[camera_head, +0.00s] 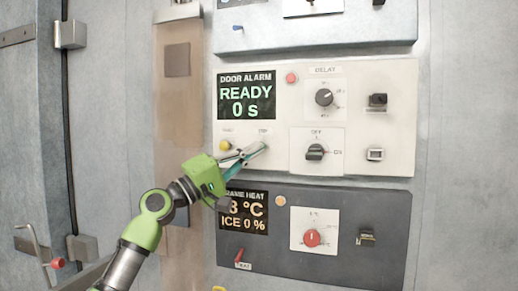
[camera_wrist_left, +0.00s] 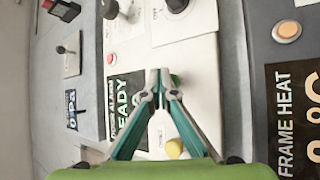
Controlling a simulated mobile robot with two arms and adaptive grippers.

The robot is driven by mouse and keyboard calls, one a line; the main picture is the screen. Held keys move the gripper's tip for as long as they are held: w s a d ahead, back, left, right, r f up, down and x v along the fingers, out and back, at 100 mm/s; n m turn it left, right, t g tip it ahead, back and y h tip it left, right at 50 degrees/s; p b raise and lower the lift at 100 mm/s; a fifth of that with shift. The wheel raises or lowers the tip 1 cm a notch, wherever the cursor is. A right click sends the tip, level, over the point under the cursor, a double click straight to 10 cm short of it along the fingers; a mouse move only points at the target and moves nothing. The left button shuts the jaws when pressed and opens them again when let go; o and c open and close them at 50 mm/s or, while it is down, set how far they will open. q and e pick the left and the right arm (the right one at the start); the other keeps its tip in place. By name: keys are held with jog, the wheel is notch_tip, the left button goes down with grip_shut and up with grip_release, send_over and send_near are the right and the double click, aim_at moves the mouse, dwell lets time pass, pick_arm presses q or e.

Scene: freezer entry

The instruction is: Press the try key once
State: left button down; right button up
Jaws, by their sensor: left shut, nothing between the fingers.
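The door alarm panel (camera_head: 290,92) is white, with a screen (camera_head: 246,95) reading READY 0 s. Below the screen sit a yellow key (camera_head: 225,146) and, to its right, a small label; both labels there are too small to read surely. My left gripper (camera_head: 262,148) is shut and empty, its tips at the panel under the right label. In the left wrist view a green key (camera_wrist_left: 177,80) shows partly behind the tips of my gripper (camera_wrist_left: 165,76). I cannot tell whether they touch it. The yellow key (camera_wrist_left: 174,149) lies beside the fingers. My right gripper is not in view.
A delay knob (camera_head: 324,97), a rotary switch (camera_head: 315,152) and a red lamp (camera_head: 291,78) are on the same panel. The dark frame heat panel (camera_head: 370,204) below carries a red knob (camera_head: 312,238) and a red toggle (camera_head: 239,256). A door handle (camera_head: 40,252) is at the lower left.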

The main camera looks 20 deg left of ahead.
pick_arm(q)
jog(key=shift+w, duration=0.4)
dwell(0.3)
jog(key=shift+s, duration=0.9)
jog(key=s, duration=0.5)
jog(key=shift+a, duration=0.1)
dwell(0.6)
